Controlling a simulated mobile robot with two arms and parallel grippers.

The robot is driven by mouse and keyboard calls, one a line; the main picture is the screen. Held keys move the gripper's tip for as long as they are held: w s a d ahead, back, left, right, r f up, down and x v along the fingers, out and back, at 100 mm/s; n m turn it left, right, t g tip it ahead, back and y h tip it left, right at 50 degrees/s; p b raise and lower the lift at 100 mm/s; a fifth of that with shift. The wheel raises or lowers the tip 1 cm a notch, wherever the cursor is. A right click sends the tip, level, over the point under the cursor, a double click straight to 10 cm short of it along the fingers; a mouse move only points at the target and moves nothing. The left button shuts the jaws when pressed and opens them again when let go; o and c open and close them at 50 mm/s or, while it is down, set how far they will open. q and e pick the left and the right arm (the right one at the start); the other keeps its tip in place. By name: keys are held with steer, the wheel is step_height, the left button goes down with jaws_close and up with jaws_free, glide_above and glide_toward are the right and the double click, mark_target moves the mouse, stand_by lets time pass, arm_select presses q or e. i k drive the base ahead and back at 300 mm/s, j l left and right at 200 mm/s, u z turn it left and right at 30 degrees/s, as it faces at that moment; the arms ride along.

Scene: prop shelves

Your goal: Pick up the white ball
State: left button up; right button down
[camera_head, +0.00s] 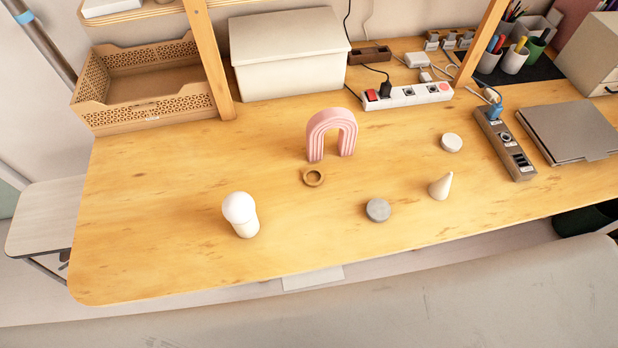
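The white ball (239,207) sits on top of a short off-white cylinder (247,229) on the wooden table (150,230), left of centre and toward the front edge. The ball's underside, where it meets the cylinder, is hidden. Neither of my grippers is in the view.
A wooden crate (150,115) and white box (290,85) stand behind. The table's left part is clear.

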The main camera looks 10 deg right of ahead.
mark_target(238, 207)
steer(key=k+l, duration=0.3)
steer(key=k, duration=0.2)
steer(key=k+l+u, duration=0.15)
steer(key=k+l, duration=0.15)
steer(key=k, duration=0.25)
